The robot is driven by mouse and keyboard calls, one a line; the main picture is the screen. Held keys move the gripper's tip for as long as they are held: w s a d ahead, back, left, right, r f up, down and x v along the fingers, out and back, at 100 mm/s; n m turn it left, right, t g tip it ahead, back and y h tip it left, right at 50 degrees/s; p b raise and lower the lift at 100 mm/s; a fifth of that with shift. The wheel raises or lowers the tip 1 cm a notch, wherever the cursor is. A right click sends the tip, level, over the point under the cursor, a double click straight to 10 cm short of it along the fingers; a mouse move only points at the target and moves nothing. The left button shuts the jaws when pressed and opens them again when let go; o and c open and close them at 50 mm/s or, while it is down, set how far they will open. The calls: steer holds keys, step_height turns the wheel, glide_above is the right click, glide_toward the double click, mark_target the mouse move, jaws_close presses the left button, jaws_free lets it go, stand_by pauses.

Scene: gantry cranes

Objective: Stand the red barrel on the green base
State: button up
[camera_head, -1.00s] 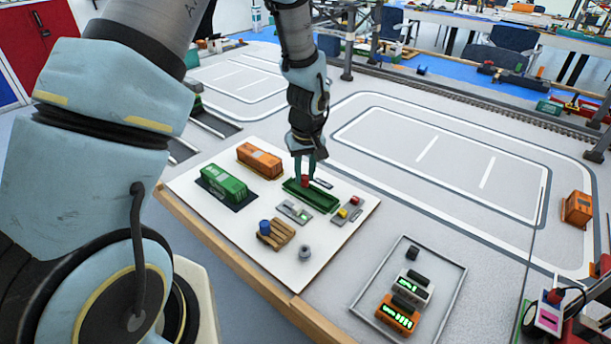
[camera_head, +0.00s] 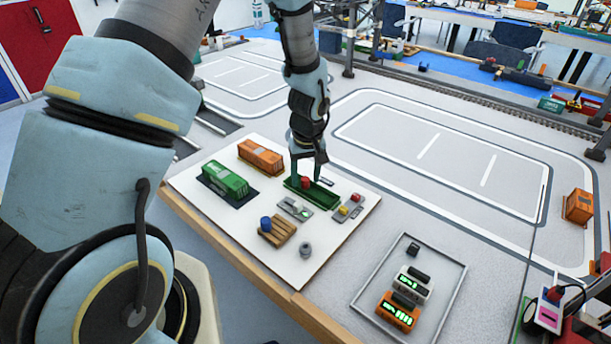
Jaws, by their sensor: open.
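The red barrel (camera_head: 305,183) is small and appears upright on the long green base (camera_head: 326,200), toward its left part. The green base lies on the white board. My gripper (camera_head: 307,172) is open, with its fingers spread to the left and right just above the barrel. The fingers look clear of the barrel, but the view is too small to rule out contact. Nothing shows held between them.
A green container (camera_head: 225,180) and an orange container (camera_head: 260,158) stand left of the base. In front are a pallet (camera_head: 280,233) with a blue barrel (camera_head: 265,223), and a grey ring-like part (camera_head: 305,249). A tray (camera_head: 453,290) with devices lies at right.

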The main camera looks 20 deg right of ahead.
step_height(320, 180, up, 12)
steer(key=s+b, duration=0.2)
steer(key=s+a+r, duration=0.1)
steer(key=a+r, duration=0.1)
steer(key=a, duration=1.2)
steer(key=s+a+r, duration=0.2)
steer(key=a, duration=1.3)
steer(key=shift+a, duration=0.25)
